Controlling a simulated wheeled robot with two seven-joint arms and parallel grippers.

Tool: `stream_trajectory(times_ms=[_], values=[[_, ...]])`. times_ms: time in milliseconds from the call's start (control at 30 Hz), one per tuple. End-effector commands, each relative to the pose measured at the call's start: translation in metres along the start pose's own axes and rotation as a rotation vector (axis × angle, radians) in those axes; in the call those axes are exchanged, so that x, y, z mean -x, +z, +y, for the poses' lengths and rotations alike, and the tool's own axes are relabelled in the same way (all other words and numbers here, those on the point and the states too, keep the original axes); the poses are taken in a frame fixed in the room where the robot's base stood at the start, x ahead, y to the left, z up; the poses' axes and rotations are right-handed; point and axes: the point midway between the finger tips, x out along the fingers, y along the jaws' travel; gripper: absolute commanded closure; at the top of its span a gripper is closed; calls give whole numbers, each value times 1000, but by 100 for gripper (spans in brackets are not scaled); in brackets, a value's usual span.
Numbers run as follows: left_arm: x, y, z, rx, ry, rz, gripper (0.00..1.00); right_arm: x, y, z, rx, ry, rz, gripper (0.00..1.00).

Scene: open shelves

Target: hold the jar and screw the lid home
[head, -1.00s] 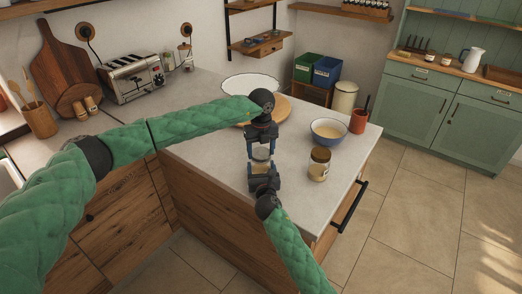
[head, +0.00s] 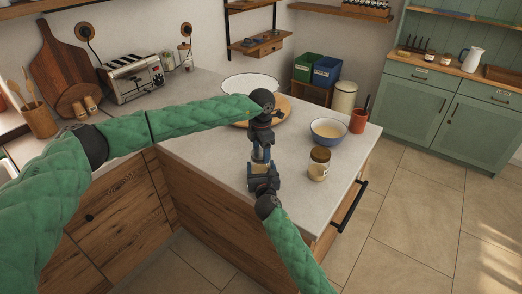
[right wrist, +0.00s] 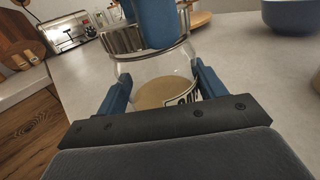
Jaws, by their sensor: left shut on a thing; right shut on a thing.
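The jar (right wrist: 160,68) is clear glass with tan contents and a partly visible dark-lettered label. My right gripper (right wrist: 160,92) is shut around its body, with one blue finger on each side; it also shows in the head view (head: 263,178). The silver ribbed lid (right wrist: 121,41) sits on top of the jar; I cannot tell how tightly. My left gripper (head: 261,155) comes down from above and is shut on the lid. One of its blue fingers covers the lid's middle in the right wrist view. In the head view the grippers hide most of the jar.
Another jar (head: 319,165) with a dark lid stands on the counter (head: 215,160) just right of the grippers. A blue bowl (head: 328,132) and a terracotta cup (head: 358,121) stand behind it. A round wooden board (head: 284,112) lies behind my left gripper.

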Motion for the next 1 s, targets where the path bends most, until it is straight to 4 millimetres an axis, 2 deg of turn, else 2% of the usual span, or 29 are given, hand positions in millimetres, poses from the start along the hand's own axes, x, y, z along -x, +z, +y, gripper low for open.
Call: stream_trajectory(times_ms=[700, 767, 900, 933, 1000], values=[[0, -1, 2, -1011, 5, 2, 63, 1, -1, 0, 0, 0, 0, 94], [0, -1, 2, -1079, 5, 2, 63, 1, 0, 0, 0, 0, 0, 94], [0, -1, 3, -1077, 5, 2, 63, 1, -1, 0, 0, 0, 0, 94], [0, -1, 3, -1077, 5, 2, 34, 1, -1, 0, 0, 0, 0, 94], [0, 0, 2, -1077, 5, 2, 20, 1, 0, 0, 0, 0, 0, 94]])
